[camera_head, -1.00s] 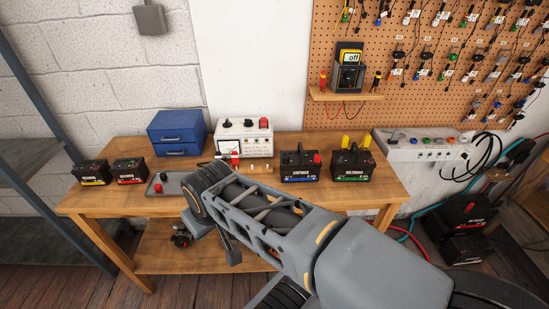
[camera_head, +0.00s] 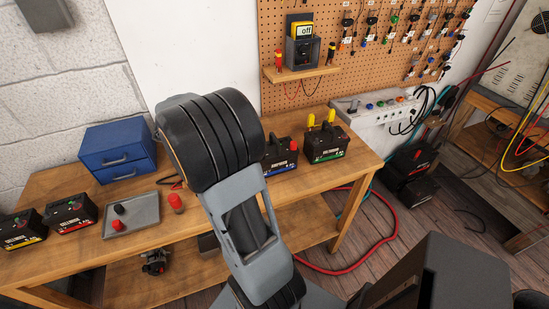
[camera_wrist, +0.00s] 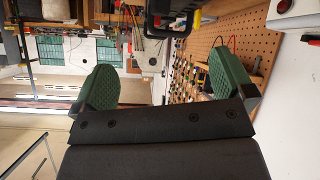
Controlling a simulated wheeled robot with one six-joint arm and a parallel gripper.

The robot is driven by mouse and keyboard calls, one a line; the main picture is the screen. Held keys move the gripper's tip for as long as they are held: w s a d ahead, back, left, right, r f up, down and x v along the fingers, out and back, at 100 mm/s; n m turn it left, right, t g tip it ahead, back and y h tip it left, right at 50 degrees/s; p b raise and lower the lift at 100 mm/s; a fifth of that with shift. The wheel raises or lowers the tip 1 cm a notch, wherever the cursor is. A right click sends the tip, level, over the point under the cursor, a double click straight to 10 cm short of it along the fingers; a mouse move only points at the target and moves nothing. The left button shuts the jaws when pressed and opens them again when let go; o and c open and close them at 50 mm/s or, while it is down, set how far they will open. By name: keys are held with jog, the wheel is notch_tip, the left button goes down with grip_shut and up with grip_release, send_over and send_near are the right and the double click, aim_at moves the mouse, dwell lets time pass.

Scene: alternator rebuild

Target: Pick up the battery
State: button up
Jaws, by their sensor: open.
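Several black batteries stand on the wooden bench in the head view. A yellow-striped battery (camera_head: 20,229) and a red-striped battery (camera_head: 70,212) are at the left. A blue-striped battery (camera_head: 281,155) is partly hidden by my arm. A green-striped battery (camera_head: 326,144) with yellow tops is at the right. I cannot tell which battery the task names. My gripper (camera_wrist: 166,80) shows in the wrist view with its green-padded fingers wide apart and nothing between them. A black object (camera_wrist: 170,20) with a yellow part lies beyond the fingers at the top, cut off by the frame.
A blue drawer box (camera_head: 119,150) and a grey tray (camera_head: 131,216) with red and black knobs are on the bench. A meter (camera_head: 302,45) stands on a pegboard shelf. A red hose (camera_head: 375,240) lies on the floor.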

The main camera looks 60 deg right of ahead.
aim_at(274, 137)
jog(key=s+d+f+m, duration=0.1)
jog(key=d, duration=0.2)
jog(key=s+d+f+m+g+h+p, duration=0.1)
jog(key=d, duration=0.2)
jog(key=s+d+f+m+g+p, duration=0.1)
jog(key=s+d, duration=0.1)
jog(key=d, duration=0.2)
jog(key=shift+d+m+h, duration=0.1)
jog(key=shift+m+h, duration=0.2)
jog(key=shift+m, duration=0.1)
jog(key=shift+p+x, duration=1.2)
jog(key=shift+x, duration=1.1)
jog(key=shift+s+d+f, duration=0.3)
jog(key=shift+d+f, duration=0.1)
jog(key=shift+d, duration=0.1)
jog(key=c, duration=1.5)
jog(key=shift+w+d+r, duration=0.1)
jog(key=shift+r, duration=0.05)
jog(key=shift+c, duration=0.4)
jog(key=shift+r, duration=0.1)
